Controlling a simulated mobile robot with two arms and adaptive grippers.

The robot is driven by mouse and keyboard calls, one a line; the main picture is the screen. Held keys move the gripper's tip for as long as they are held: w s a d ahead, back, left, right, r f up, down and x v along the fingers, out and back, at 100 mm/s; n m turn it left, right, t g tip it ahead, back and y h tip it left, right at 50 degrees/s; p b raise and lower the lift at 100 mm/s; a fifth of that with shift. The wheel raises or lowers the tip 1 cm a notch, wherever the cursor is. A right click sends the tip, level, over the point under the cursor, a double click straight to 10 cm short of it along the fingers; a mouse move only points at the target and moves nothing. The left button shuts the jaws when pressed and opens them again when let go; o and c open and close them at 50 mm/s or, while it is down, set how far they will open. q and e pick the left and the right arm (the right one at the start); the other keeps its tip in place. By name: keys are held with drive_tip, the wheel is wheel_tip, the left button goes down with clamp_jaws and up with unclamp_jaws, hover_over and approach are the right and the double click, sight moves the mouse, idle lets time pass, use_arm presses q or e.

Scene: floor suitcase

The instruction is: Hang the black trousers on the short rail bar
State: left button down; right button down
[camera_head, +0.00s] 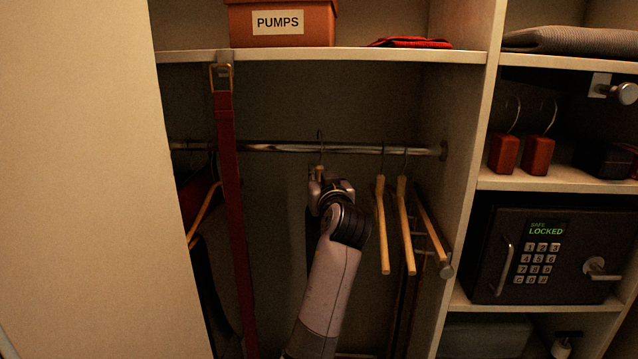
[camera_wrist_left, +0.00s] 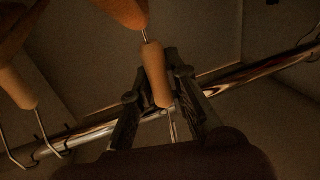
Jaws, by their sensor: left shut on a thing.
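My left gripper (camera_head: 320,180) is up under the chrome rail bar (camera_head: 285,148) in the middle of the wardrobe bay. It is shut on a wooden hanger (camera_wrist_left: 157,78), which lies between its two fingers in the left wrist view. The hanger's wire hook (camera_head: 320,140) is at the rail; whether it bears on the bar I cannot tell. My forearm covers most of what hangs below. A narrow dark strip beside the arm may be the black trousers, but it is too dark to be sure. My right gripper is not in view.
Several bare wooden hangers (camera_head: 383,225) hang close on the right. A red belt (camera_head: 228,180) and dark clothes (camera_head: 212,300) hang at the left. A shelf (camera_head: 390,55) with a PUMPS box (camera_head: 282,28) is above. A safe (camera_head: 540,255) stands at the right.

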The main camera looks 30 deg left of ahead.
use_arm(q)
drive_tip(key=shift+w+a+r, duration=0.1)
drive_tip(key=shift+w+a, duration=0.15)
drive_tip(key=shift+w, duration=0.25)
drive_tip(key=shift+w+a, duration=0.2)
drive_tip(key=shift+w, duration=0.25)
drive_tip(key=shift+w+a+f+b, duration=0.15)
drive_tip(key=shift+w+f+b, duration=0.15)
drive_tip(key=shift+f+b, duration=0.35)
drive_tip(key=shift+w+a+f+b, duration=0.1)
drive_tip(key=shift+w+f+b, duration=0.2)
drive_tip(key=shift+f+b, duration=0.3)
drive_tip(key=shift+f+b, duration=0.3)
drive_tip(key=shift+b, duration=0.05)
drive_tip(key=c, duration=1.6)
unclamp_jaws()
drive_tip(key=shift+s, duration=0.1)
drive_tip(key=shift+o, duration=0.6)
drive_tip(key=shift+f, duration=0.2)
drive_tip(key=v, duration=1.2)
